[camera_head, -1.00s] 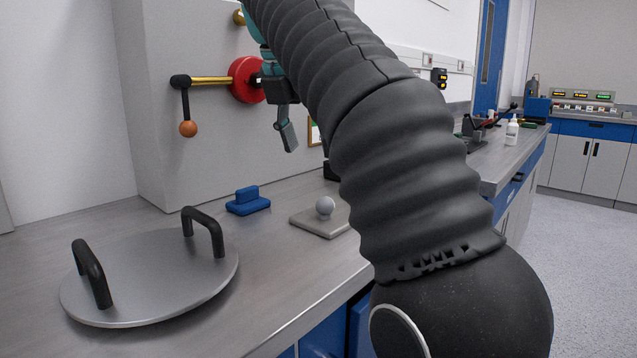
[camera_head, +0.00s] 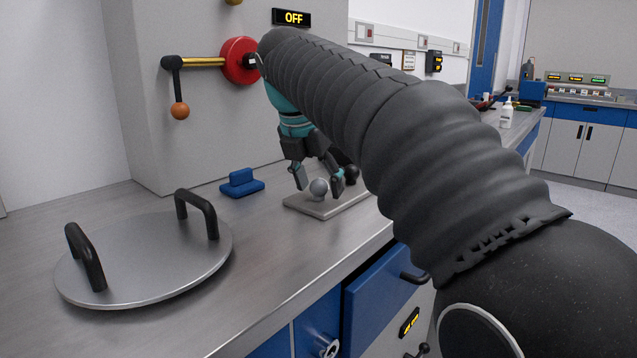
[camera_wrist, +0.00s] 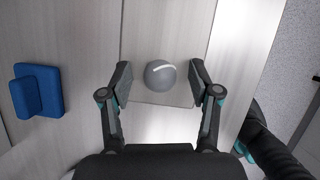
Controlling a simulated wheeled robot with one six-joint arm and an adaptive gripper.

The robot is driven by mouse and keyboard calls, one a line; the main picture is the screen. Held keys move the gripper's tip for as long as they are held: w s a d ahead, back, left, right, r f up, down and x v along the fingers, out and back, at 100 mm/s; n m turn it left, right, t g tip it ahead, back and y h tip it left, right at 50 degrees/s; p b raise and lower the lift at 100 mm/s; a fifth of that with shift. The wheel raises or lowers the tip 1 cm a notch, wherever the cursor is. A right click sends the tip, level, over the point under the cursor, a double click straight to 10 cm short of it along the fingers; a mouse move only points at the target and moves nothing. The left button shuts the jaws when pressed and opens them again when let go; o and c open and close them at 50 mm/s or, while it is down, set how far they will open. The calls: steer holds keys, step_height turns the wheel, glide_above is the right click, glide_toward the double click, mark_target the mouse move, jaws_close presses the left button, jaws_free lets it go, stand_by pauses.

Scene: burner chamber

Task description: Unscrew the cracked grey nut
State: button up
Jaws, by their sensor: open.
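The grey nut looks like a small round grey ball (camera_head: 318,189) on a flat grey plate (camera_head: 330,208) on the bench. In the wrist view the ball (camera_wrist: 160,74) shows a pale curved mark on top, and I cannot tell whether it is the crack. My gripper (camera_head: 318,180) points down over the plate, its fingers open on either side of the ball. In the wrist view my gripper (camera_wrist: 160,80) has a gap between each fingertip and the ball. How high the fingertips are is hard to tell.
A dark round knob (camera_head: 351,174) stands close behind my fingers. A blue block (camera_head: 242,184) lies to the left. A round metal lid (camera_head: 145,262) with two black handles covers the near left bench. A red disc (camera_head: 238,60) with a lever is on the wall block, near my arm.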

steer(key=shift+f, duration=0.15)
jaws_close()
stand_by(0.4)
steer(key=n, duration=0.2)
steer(key=n+y, duration=0.1)
steer(key=n, duration=0.1)
steer(key=shift+d+n+t+y, duration=0.1)
steer(key=shift+n+t+y, duration=0.2)
steer(key=shift+t, duration=0.1)
steer(key=shift+n+y, duration=0.7)
steer(key=shift+n, duration=1)
steer(key=shift+o, duration=1.4)
jaws_free()
